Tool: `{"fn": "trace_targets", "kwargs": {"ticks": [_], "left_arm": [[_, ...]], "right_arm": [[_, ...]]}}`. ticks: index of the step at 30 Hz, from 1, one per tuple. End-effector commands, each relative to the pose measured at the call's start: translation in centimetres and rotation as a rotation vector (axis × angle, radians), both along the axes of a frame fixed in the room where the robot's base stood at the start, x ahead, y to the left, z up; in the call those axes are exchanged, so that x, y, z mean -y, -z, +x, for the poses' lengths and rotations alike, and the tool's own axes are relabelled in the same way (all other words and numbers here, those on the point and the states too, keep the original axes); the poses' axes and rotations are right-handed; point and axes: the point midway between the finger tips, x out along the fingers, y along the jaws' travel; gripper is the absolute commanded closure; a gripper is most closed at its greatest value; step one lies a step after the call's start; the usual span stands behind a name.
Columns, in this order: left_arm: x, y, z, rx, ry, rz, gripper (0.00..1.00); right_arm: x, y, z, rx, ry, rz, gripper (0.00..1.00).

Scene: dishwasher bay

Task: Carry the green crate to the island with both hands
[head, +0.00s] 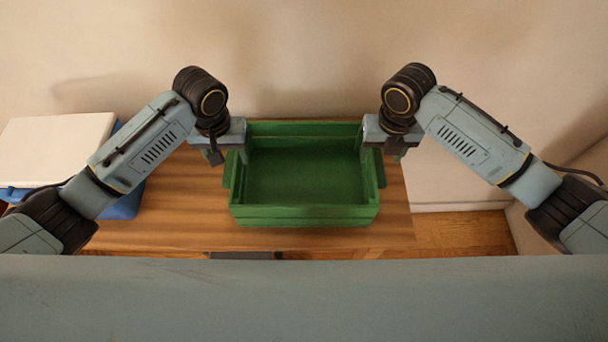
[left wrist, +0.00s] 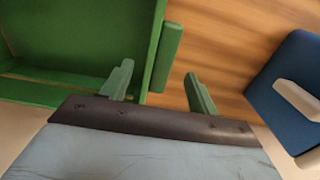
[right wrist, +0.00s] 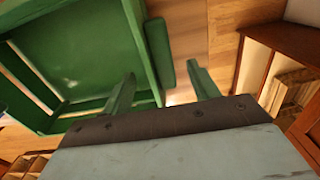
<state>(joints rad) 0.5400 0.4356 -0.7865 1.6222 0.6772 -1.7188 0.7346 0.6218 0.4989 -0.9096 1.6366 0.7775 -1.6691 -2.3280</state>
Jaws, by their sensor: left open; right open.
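The green crate (head: 305,215) sits upright on a wooden table, and it looks empty. It has a side handle at its left (left wrist: 167,55) and one at its right (right wrist: 159,52). My left gripper (head: 226,160) is at the crate's left side. In the left wrist view its open fingers (left wrist: 158,82) stand on either side of the left wall and handle. My right gripper (head: 382,158) is at the crate's right side. In the right wrist view its open fingers (right wrist: 162,78) stand on either side of the right wall and handle. I cannot tell whether any finger touches the crate.
The wooden table (head: 180,215) has bare room left of the crate. A blue container with a white top (head: 55,145) stands at the table's left. A wall (head: 300,60) rises close behind. Wooden floor (head: 465,232) shows at the right. A wooden shelf unit (right wrist: 272,60) shows in the right wrist view.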

Motion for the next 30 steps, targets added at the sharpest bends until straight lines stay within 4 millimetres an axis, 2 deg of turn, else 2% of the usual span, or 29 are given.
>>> {"fn": "trace_targets", "kwargs": {"ticks": [3, 9, 21, 30], "left_arm": [[0.0, 2.1, -0.1, -0.003, 0.0, 0.002, 0.4], [0.0, 4.2, 0.0, -0.001, 0.0, 0.0, 0.4], [0.0, 4.8, 0.0, 0.001, 0.001, 0.0, 0.4], [0.0, 4.8, 0.0, 0.001, 0.001, 0.0, 0.78]], "right_arm": [[-0.1, 2.1, -0.1, -0.003, 0.001, 0.001, 0.4], [0.0, 4.2, 0.0, -0.001, 0.0, 0.0, 0.4], [0.0, 4.8, 0.0, 0.0, -0.001, 0.001, 0.4], [0.0, 4.8, 0.0, 0.0, 0.0, 0.001, 0.78]]}}
